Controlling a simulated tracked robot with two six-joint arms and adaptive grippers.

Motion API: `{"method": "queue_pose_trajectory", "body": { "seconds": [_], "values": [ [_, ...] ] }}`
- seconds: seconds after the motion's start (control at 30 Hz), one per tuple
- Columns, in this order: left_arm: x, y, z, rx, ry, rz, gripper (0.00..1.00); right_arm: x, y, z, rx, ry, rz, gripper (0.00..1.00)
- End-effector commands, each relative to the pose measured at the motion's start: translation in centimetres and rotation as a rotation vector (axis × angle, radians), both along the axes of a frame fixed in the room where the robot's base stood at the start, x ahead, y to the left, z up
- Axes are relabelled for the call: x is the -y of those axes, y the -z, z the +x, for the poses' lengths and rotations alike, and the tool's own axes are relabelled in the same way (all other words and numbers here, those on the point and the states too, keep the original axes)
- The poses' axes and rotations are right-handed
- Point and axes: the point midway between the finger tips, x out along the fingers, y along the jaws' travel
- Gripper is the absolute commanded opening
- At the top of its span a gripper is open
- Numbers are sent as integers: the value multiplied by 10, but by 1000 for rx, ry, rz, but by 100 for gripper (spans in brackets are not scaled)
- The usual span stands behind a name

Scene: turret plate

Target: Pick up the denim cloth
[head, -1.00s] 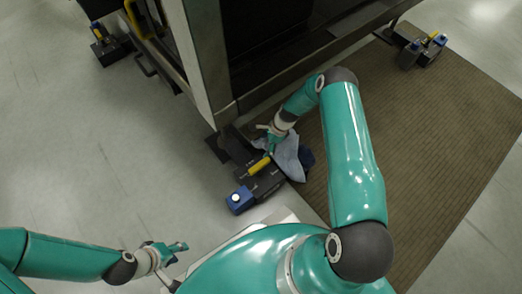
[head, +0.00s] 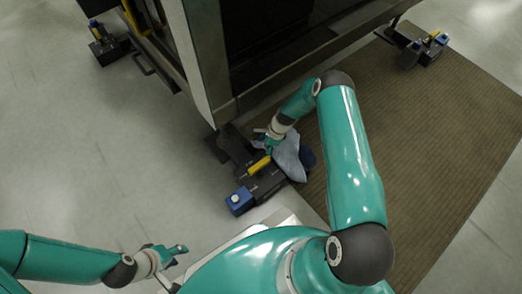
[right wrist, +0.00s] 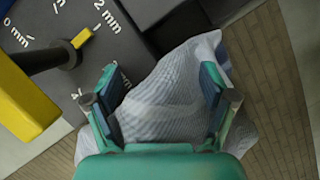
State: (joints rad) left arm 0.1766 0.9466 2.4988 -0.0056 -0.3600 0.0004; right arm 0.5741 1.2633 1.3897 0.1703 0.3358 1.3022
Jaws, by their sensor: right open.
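The denim cloth (head: 291,158) is a crumpled light-blue and dark-blue piece lying over the right side of a dark block at the machine's foot. It also shows in the right wrist view (right wrist: 165,100) as pale striped fabric between and beneath the fingers. My right gripper (head: 269,145) is over the cloth's left part. In the right wrist view my right gripper (right wrist: 163,90) is open, with one finger on each side of the cloth; I cannot tell whether they touch it. My left gripper (head: 182,252) is far from the cloth, at the lower left; its opening is too small to tell.
The dark block (head: 262,185) carries a yellow lever (head: 259,165) and a blue box (head: 239,201) with a white button. In the right wrist view the yellow handle (right wrist: 22,100) is left of the fingers. The machine (head: 215,60) rises behind. A brown mat (head: 425,140) lies right.

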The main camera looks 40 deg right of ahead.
Motion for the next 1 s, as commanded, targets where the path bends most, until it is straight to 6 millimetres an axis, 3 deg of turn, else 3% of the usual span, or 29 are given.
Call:
{"method": "queue_pose_trajectory", "body": {
  "seconds": [0.3,0.83,1.0],
  "values": [
    [0,1,0,0,0,0,40,-1,1,0,0,0,0,83],
    [0,1,0,0,0,0,40,0,2,1,4,2,-3,40],
    [0,2,0,0,0,0,40,1,2,2,7,3,-6,40]
  ]
}}
